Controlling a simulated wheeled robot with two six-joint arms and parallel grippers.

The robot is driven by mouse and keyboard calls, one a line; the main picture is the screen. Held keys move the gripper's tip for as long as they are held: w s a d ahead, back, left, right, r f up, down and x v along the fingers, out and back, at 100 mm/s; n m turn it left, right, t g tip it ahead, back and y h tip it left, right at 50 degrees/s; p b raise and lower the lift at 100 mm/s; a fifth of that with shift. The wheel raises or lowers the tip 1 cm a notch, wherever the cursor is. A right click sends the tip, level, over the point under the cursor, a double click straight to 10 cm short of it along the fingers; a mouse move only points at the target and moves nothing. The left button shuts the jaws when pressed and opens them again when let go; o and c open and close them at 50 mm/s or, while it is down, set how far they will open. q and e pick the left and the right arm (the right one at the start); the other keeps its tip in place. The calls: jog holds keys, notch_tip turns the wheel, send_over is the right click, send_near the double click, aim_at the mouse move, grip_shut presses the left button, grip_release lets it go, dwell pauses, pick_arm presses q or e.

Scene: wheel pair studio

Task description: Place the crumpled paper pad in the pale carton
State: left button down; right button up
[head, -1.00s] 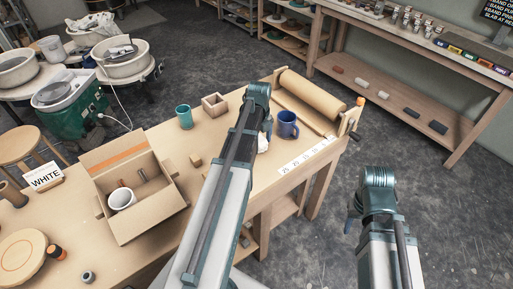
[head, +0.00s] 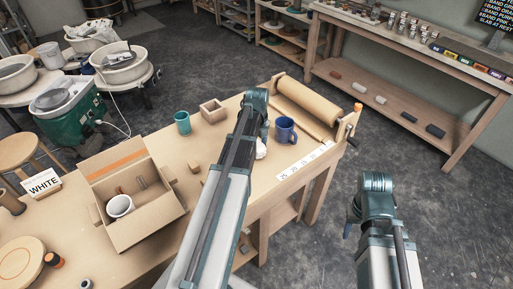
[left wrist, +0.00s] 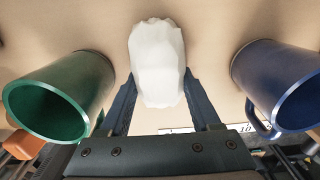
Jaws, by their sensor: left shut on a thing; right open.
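The crumpled paper pad (left wrist: 157,62) is a white lump between the fingers of my left gripper (left wrist: 160,95) in the left wrist view. The gripper is shut on it. In the head view my left arm hides most of the pad (head: 261,149); a white bit shows beside the gripper, left of the blue mug. The pale carton (head: 150,225) stands open at the left of the table, with a white cup (head: 119,206) and small dark pieces inside. My right gripper (head: 349,222) hangs open and empty, off the table's right side.
A teal cup (head: 182,123) and a blue mug (head: 285,130) stand on either side of my left gripper. A small wooden box (head: 213,111), a wooden block (head: 194,168) and a slab roller (head: 306,105) are on the table.

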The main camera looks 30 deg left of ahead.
pick_arm(q)
notch_tip(320, 180, up, 10)
jog(key=p, duration=0.9)
jog(key=shift+p, duration=0.3)
